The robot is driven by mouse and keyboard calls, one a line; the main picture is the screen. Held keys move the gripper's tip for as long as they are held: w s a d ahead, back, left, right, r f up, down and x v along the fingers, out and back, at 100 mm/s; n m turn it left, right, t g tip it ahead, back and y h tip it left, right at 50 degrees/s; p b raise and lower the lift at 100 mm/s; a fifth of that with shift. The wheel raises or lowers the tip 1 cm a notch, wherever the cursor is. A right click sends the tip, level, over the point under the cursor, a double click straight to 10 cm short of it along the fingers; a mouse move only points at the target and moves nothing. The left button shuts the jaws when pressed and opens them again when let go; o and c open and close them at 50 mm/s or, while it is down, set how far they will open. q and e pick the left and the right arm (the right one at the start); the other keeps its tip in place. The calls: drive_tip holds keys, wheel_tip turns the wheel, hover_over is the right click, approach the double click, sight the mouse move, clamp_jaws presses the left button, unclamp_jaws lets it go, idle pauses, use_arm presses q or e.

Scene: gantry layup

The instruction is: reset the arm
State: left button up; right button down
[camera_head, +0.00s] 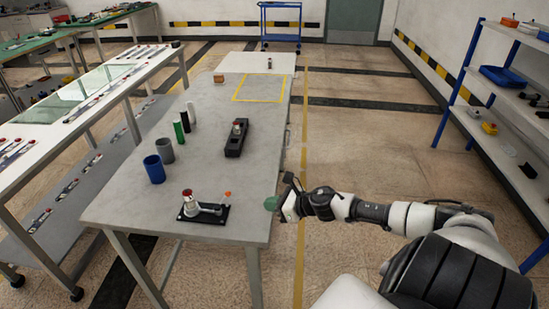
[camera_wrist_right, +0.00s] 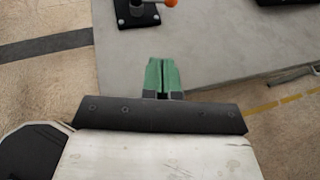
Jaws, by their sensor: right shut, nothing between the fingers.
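My right arm comes in from the lower right in the head view. Its gripper (camera_head: 272,203) is at the right edge of the grey table (camera_head: 215,170), near the table's front right corner. In the wrist view the green fingertips of the right gripper (camera_wrist_right: 163,76) are shut together with nothing between them, and they overlap the table's edge in the picture. My left gripper is in neither view.
On the table are a black base with a red-topped fixture (camera_head: 190,204), a blue cup (camera_head: 154,169), a grey cup (camera_head: 165,150), several small bottles and a black block device (camera_head: 236,140). A blue shelf rack (camera_head: 463,85) stands right. Floor right of the table is clear.

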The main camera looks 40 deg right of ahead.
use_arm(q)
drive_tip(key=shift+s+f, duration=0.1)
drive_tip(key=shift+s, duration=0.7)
use_arm(e)
drive_tip(key=shift+s+d+r, duration=0.15)
drive_tip(key=shift+s, duration=0.15)
